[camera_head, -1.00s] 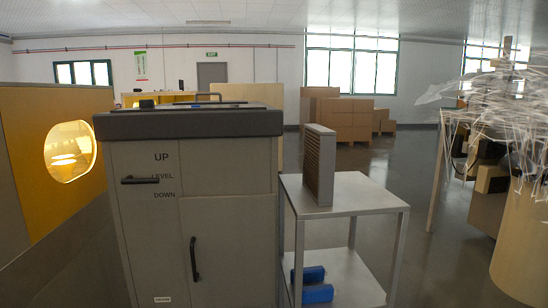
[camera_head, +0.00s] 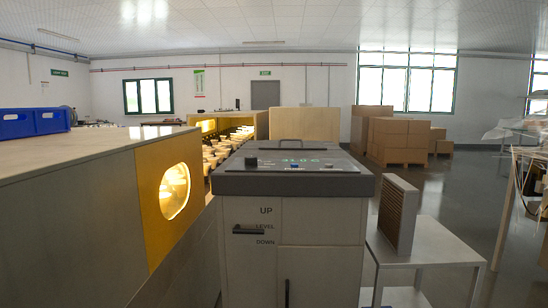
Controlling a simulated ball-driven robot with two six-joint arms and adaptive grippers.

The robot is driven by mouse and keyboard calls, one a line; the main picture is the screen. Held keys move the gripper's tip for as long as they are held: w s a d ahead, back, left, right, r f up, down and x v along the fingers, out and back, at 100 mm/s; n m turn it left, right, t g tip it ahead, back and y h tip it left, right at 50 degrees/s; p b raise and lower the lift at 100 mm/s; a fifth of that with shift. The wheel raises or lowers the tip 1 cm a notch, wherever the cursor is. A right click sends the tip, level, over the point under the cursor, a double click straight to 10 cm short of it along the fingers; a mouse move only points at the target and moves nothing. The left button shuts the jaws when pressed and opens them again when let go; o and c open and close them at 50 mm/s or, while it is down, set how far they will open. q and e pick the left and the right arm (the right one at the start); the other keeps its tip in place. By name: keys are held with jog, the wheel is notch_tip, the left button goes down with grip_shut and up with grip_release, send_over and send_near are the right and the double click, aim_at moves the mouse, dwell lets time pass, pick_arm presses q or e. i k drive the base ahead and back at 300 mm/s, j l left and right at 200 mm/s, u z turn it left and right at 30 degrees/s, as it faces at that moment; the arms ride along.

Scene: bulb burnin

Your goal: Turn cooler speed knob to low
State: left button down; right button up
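A grey cabinet (camera_head: 322,230) stands in the lower middle of the head view, with a dark slanted control panel (camera_head: 300,161) on top. The panel carries a lit readout, a small blue mark, a dark knob-like part (camera_head: 251,161) at its left and a bar handle at its far edge. I cannot read which control is the cooler speed knob or where it points. On the front is a black lever (camera_head: 247,230) beside the words UP, LEVEL and DOWN; it lies level, near LEVEL. Neither of my grippers shows.
A bench with a yellow panel and a lit round window (camera_head: 174,190) stands close on the left. A blue crate (camera_head: 28,122) is on it. A metal side table (camera_head: 436,243) with a filter-like block (camera_head: 398,214) stands right of the cabinet. Stacked boxes are behind.

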aim_at(248, 160)
jog(key=i+u, duration=0.2)
jog(key=u, duration=0.15)
jog(key=i+u, duration=0.25)
jog(key=u, duration=0.15)
jog(key=i+l+u, duration=0.2)
jog(key=u, duration=0.15)
